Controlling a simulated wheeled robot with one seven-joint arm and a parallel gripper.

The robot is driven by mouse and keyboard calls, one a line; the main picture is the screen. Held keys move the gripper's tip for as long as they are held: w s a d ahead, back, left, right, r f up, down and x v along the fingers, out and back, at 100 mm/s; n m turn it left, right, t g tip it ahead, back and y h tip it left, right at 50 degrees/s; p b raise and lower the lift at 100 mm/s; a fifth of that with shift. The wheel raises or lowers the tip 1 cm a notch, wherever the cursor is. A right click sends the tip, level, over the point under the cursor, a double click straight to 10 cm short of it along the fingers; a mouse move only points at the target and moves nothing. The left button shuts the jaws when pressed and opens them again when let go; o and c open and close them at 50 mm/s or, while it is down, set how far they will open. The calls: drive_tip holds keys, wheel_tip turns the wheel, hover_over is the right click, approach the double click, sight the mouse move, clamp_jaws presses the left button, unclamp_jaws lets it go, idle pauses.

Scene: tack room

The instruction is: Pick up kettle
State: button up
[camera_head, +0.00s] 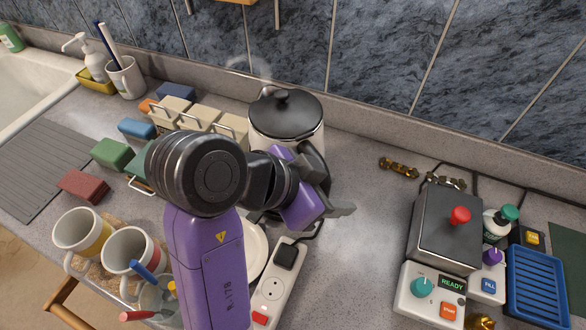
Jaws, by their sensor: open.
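The kettle (259,125) has a pale body and a black lid with a knob. It stands upright on the counter, near the back wall. Its dark handle (317,158) shows at its right side, facing my arm. My gripper (335,201) is open, at the front right of the kettle, beside the handle. A grey finger points right and the purple hand covers the lower part of the kettle. I cannot tell whether a finger touches the handle.
A white power strip (271,288) with a black plug lies in front. Mugs (130,250) stand at front left, with sponges and a rack behind. A control box (446,228) and buttons stand at right. Bare counter (365,235) lies between gripper and box.

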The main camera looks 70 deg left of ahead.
clamp_jaws()
drive_tip(key=shift+r, duration=0.1)
idle(1.1)
drive_tip(key=shift+a+r, duration=0.1)
drive_tip(key=shift+r, duration=0.05)
